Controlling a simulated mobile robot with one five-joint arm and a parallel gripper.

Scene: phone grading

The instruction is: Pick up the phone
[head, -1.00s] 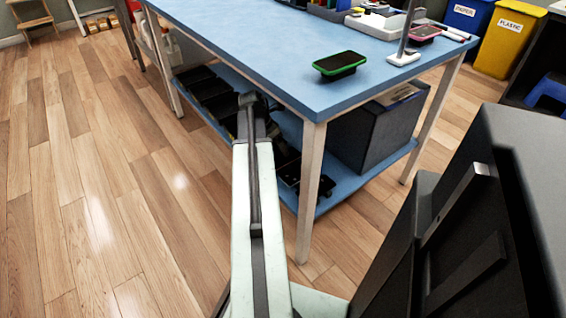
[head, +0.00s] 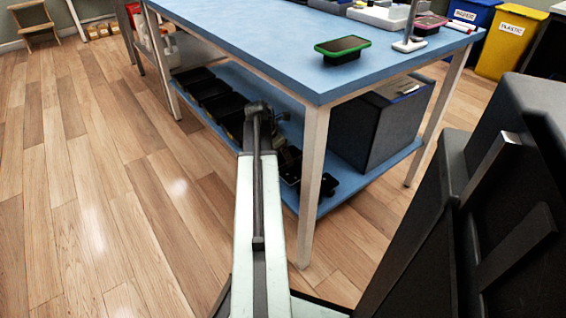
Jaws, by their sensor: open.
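A second phone-like thing with a pink-red rim (head: 430,21) lies farther right, by a metal stand. My arm reaches up from the bottom of the picture, and its dark far joint is in front of the table's lower shelf, below and left of the green-cased phone. My gripper cannot be made out beyond that joint.
The metal stand (head: 408,45) rises right of the green-cased phone. White trays (head: 385,15) stand behind it. The lower shelf (head: 325,196) holds black bins (head: 215,95) and a large dark box (head: 375,125). Blue and yellow bins (head: 510,40) stand back right. Wooden floor at left is clear.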

